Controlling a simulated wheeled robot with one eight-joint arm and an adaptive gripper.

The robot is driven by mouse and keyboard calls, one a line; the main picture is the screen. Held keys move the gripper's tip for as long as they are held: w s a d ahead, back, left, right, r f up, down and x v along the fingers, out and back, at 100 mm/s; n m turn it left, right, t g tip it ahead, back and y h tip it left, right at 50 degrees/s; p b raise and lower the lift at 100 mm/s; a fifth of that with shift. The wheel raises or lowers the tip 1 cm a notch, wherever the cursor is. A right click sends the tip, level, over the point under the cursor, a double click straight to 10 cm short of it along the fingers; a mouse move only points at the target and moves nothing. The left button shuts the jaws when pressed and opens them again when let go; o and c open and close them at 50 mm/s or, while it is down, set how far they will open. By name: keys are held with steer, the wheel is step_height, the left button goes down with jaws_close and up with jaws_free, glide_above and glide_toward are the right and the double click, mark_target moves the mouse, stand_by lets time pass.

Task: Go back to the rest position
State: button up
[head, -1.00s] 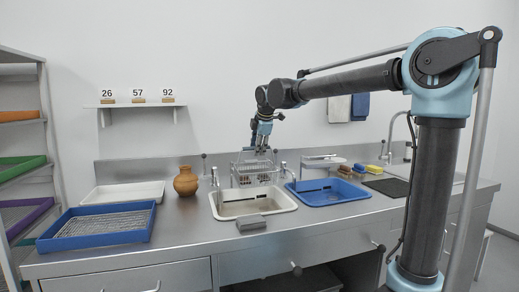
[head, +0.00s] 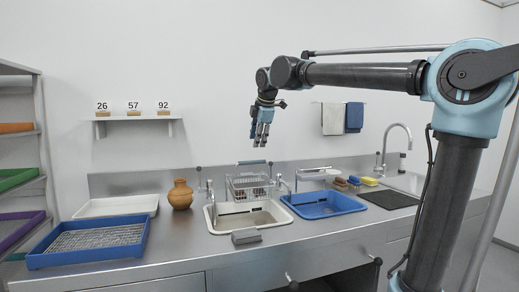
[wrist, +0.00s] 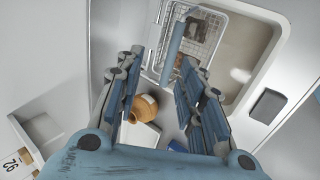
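An orange-brown jar (head: 180,195) stands left of the basin. A blue tray with a grid (head: 60,262) and a white tray (head: 93,208) lie further left. A blue basin (head: 322,212) is on the right. A grey block (head: 246,237) lies at the front. A wall shelf (head: 138,119) carries number cards.

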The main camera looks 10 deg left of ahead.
steer(key=s+d+f+m+h, duration=0.1)
steer(key=s+d+f+m, duration=0.25)
steer(key=d+f, duration=0.45)
steer(key=s+d+f+m+g+h, duration=0.1)
steer(key=s+d+f+m, duration=0.3)
steer(key=d, duration=0.7)
steer(key=d+f+m+h, duration=0.1)
steer(key=d+f+m, duration=0.4)
steer(key=d, duration=0.5)
steer(key=s+d+f+m+g, duration=0.1)
steer(key=s+d+f+m, duration=0.4)
steer(key=s+f, duration=0.4)
steer(key=s+d+f+m+g, duration=0.1)
steer(key=s+d+f+m, duration=0.5)
steer(key=f, duration=0.8)
steer(key=s+d, duration=0.2)
steer(key=s, duration=0.1)
steer(key=shift+s+d+f, duration=0.15)
steer(key=shift+s+d, duration=0.05)
steer(key=shift+s, duration=0.2)
steer(key=shift+m, duration=0.25)
steer(key=shift+w+f, duration=0.2)
steer(key=shift+w, duration=0.25)
steer(key=shift+s, duration=0.1)
steer(key=shift+c, duration=0.2)
